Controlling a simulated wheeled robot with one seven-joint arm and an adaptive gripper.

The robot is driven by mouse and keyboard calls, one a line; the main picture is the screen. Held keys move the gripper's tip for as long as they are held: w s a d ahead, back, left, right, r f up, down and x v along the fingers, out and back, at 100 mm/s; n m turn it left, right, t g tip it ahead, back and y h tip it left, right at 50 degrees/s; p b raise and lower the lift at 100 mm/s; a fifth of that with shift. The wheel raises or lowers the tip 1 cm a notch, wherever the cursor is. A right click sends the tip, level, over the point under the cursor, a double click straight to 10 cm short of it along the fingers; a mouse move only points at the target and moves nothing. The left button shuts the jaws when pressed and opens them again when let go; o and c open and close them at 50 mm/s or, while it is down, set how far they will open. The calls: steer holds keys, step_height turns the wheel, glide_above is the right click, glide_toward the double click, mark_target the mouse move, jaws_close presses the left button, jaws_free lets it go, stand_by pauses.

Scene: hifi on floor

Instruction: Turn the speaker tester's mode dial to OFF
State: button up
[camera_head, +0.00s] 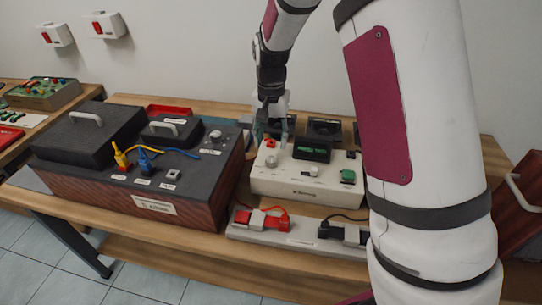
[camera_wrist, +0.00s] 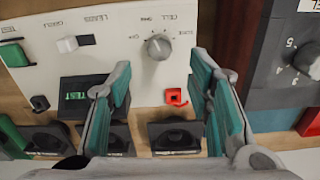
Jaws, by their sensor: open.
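The white tester box (camera_head: 305,187) stands on the bench in the head view. Its grey round dial (camera_head: 271,161) is on the top panel at the left; in the wrist view the dial (camera_wrist: 159,46) sits at upper centre, with small upside-down lettering around it that I cannot read surely. My gripper (camera_head: 272,122) is above the back left of the box. In the wrist view my gripper (camera_wrist: 161,78) is open and empty, its two teal-padded fingers apart. The dial lies just beyond the fingertips, between their lines; I see no contact.
A small red socket (camera_wrist: 176,97) lies between the fingers. A dark display (camera_wrist: 80,95) is left of them. A dark wood-sided box (camera_head: 150,190) with its own knob (camera_head: 215,135) stands left. Red-clip (camera_head: 262,220) leads lie in front.

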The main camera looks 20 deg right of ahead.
mark_target(271, 158)
step_height(271, 158, down, 7)
steer(key=shift+r, duration=0.1)
stand_by(0.3)
jaws_close()
